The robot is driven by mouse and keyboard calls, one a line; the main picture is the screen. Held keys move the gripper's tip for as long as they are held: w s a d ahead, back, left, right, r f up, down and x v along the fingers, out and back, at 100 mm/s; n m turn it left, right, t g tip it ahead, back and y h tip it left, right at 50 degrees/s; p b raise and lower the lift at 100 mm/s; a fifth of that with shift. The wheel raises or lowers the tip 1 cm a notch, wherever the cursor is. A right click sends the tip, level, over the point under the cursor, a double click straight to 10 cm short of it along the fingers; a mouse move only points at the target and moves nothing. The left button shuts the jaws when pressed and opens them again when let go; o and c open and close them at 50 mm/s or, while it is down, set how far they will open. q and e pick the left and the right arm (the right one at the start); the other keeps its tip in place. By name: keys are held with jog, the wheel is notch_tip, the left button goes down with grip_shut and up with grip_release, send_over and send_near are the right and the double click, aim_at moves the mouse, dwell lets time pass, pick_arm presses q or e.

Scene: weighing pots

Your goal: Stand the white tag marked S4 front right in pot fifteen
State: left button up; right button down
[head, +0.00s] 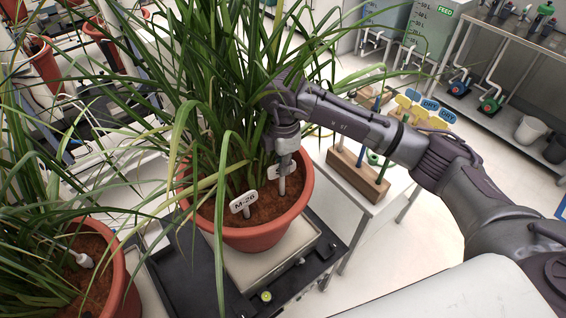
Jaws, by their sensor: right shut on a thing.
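A terracotta pot (252,238) with long strappy leaves and brown soil stands on a pale scale plate. No pot number is readable. My right gripper (283,178) reaches down over the soil at the pot's right side, shut on a white tag (273,172). The tag is partly covered by the gripper, and its marking is not readable. I cannot tell whether its lower end touches the soil. Another white tag, marked M-26 (243,202), stands in the soil at the front. My left gripper is out of view.
A second potted plant (125,275) stands at the lower left, its leaves crossing the view. A wooden rack (358,175) and yellow and blue DRY tags (430,112) are on a white table at right. Leaves crowd around my right wrist.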

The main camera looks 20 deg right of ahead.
jog(key=shift+f+b, duration=1.15)
jog(key=shift+f, duration=0.65)
jog(key=c, duration=1.2)
grip_release()
jog(key=shift+r, duration=0.15)
jog(key=shift+c, duration=0.2)
notch_tip(320, 180, up, 12)
